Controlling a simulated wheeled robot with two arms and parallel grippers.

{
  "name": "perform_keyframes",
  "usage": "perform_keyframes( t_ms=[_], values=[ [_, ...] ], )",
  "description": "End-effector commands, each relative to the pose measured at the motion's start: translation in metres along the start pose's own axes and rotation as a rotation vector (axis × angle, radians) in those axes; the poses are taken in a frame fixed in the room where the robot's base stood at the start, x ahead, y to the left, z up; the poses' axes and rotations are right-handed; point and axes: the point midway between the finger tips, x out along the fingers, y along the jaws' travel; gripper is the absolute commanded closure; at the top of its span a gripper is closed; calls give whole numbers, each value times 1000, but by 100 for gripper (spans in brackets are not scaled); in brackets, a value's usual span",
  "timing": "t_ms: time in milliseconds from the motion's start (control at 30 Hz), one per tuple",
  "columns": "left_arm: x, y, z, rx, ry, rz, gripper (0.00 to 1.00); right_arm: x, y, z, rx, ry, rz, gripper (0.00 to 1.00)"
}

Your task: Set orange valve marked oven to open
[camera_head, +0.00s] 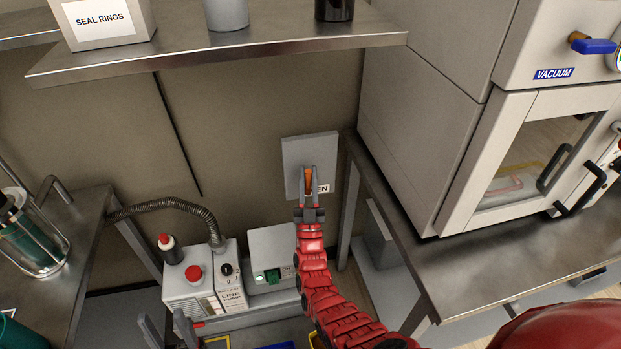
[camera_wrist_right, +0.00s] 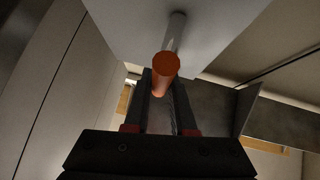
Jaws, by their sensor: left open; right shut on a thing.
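The orange valve handle (camera_head: 308,178) is on a pale grey plate (camera_head: 296,150) on the back wall. A label (camera_head: 323,188) beside it shows only "EN"; the rest is hidden by my gripper. My right gripper (camera_head: 307,182) reaches up to the plate and is shut on the orange handle. In the right wrist view, the handle's round orange end (camera_wrist_right: 165,66) sits between the fingertips (camera_wrist_right: 163,85), and a grey stem runs behind it to the plate. My left gripper (camera_head: 162,320) is open and empty at the bottom left, partly cut off.
A vacuum oven (camera_head: 540,150) stands on a metal bench (camera_head: 480,270) at right. A shelf (camera_head: 220,48) with a seal rings box (camera_head: 103,20) crosses above. A pump (camera_head: 205,290) with a hose is below left. A metal table (camera_head: 60,285) is at far left. Bare wall lies left of the plate.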

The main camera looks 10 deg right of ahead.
Motion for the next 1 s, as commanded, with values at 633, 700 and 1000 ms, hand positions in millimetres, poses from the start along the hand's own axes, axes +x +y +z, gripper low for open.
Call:
perform_keyframes(
  t_ms=[633, 700, 1000],
  values=[
    [-2, 0, 0, 0, 0, 0, 50, -2, -2, 1, -21, 3, -22, 64],
    [-2, 0, 0, 0, 0, 0, 50, -2, -2, 0, -21, 3, -22, 51],
    [-2, 0, 0, 0, 0, 0, 50, -1, -2, 0, -20, 5, -20, 47]
  ],
)
